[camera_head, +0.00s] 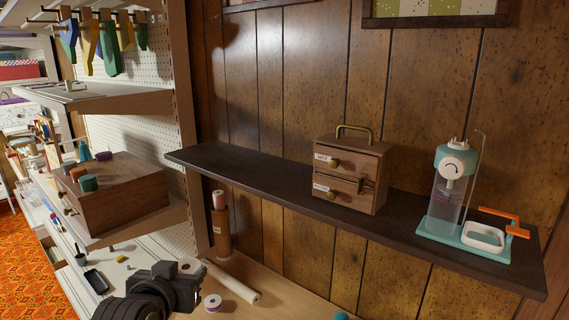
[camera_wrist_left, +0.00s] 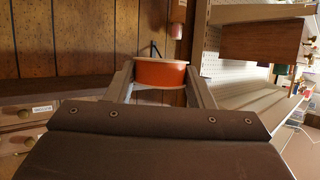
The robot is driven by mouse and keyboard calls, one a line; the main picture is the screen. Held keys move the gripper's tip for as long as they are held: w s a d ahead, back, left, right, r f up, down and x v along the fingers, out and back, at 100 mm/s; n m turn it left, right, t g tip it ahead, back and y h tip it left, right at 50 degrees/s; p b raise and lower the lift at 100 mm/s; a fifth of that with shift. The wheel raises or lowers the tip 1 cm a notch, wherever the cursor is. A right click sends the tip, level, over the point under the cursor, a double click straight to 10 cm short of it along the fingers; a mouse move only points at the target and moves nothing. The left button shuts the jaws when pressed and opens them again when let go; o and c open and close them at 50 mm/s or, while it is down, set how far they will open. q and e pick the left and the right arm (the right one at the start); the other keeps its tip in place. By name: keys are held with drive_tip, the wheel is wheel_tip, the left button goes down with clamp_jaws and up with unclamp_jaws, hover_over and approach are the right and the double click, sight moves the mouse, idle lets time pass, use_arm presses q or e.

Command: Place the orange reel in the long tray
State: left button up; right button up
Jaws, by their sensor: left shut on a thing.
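My left gripper (camera_head: 190,278) is low in the head view, above the pale worktop. In the left wrist view, its two fingers are shut on the orange reel (camera_wrist_left: 160,74), one on each side. The reel has a pale rim along its top edge. In the head view the reel's orange side cannot be made out at the gripper. I cannot pick out a long tray for certain in either view. My right gripper is not in view.
A dark wall shelf (camera_head: 240,172) carries a wooden drawer box (camera_head: 350,175) and a teal dispenser (camera_head: 450,190). A shelf unit with a wooden box (camera_head: 135,195) stands left. On the pale worktop (camera_head: 285,300) lie a white roll (camera_head: 232,284) and a small spool (camera_head: 212,303).

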use_arm(q)
drive_tip(key=w+d+f+h, duration=0.1)
drive_tip(key=w+f, duration=0.1)
drive_tip(key=f, duration=0.6)
drive_tip(key=w+d+f+m+h, duration=0.1)
drive_tip(key=w+f, duration=0.2)
drive_tip(key=f, duration=0.6)
drive_tip(key=shift+w+f, duration=0.15)
drive_tip(key=shift+f, duration=0.05)
drive_tip(key=shift+f, duration=0.1)
wheel_tip(320, 180, down, 9)
drive_tip(key=shift+f+p, duration=0.2)
drive_tip(key=shift+p, duration=0.25)
drive_tip(key=shift+f, duration=0.2)
drive_tip(key=o, duration=1)
drive_tip(key=shift+c, duration=0.2)
